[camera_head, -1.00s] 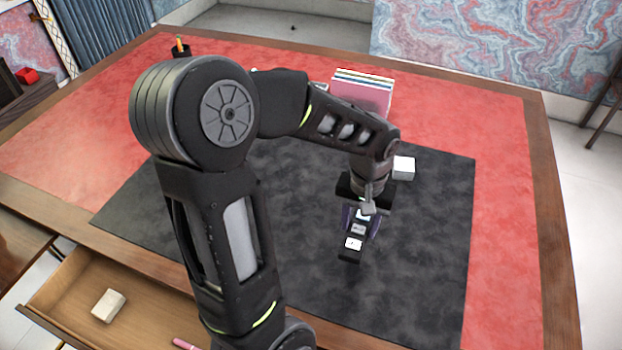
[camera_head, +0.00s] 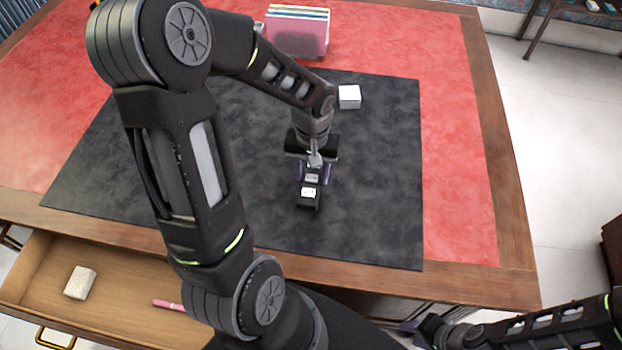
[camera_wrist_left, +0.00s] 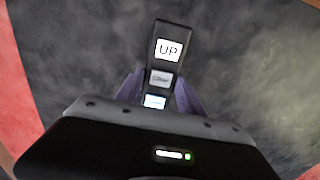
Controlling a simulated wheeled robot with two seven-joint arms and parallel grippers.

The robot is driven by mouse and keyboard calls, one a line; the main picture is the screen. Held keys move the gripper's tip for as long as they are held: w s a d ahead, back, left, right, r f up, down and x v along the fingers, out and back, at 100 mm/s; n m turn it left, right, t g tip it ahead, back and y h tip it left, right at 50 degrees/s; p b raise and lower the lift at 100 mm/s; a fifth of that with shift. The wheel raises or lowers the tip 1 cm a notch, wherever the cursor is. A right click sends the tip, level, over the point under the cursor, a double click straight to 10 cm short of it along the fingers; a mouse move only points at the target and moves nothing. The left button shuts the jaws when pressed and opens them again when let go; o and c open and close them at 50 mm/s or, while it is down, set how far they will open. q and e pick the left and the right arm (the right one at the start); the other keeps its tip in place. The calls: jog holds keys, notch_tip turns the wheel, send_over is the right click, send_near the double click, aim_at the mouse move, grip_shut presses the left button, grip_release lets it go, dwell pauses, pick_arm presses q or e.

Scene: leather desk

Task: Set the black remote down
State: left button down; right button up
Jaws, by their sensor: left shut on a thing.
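A black remote (camera_head: 308,200) with white labelled buttons is in my left gripper (camera_head: 314,172), over the dark desk mat. The left gripper's purple fingers are shut on either side of the remote. In the left wrist view the remote (camera_wrist_left: 165,48) extends beyond the fingers (camera_wrist_left: 160,92), with an "UP" button at its far end. Its near end is hidden by my gripper body. I cannot tell whether the remote touches the mat. My right gripper (camera_head: 420,328) shows partly at the lower right, away from the desk top; its jaws are unclear.
The dark mat (camera_head: 375,200) is clear around the remote. A white box (camera_head: 349,97) stands near the mat's back right edge. Books in a pink holder (camera_head: 297,35) stand behind. The open drawer (camera_head: 118,290) holds a beige block (camera_head: 80,282) and a pink pen (camera_head: 168,304).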

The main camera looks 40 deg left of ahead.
pick_arm(q)
jog(key=shift+f, duration=0.1)
jog(key=shift+f, duration=1.8)
jog(key=shift+f, duration=0.2)
jog(key=c, duration=0.7)
grip_release()
jog(key=shift+r, duration=0.15)
notch_tip(320, 180, up, 12)
jog(key=shift+r, duration=0.1)
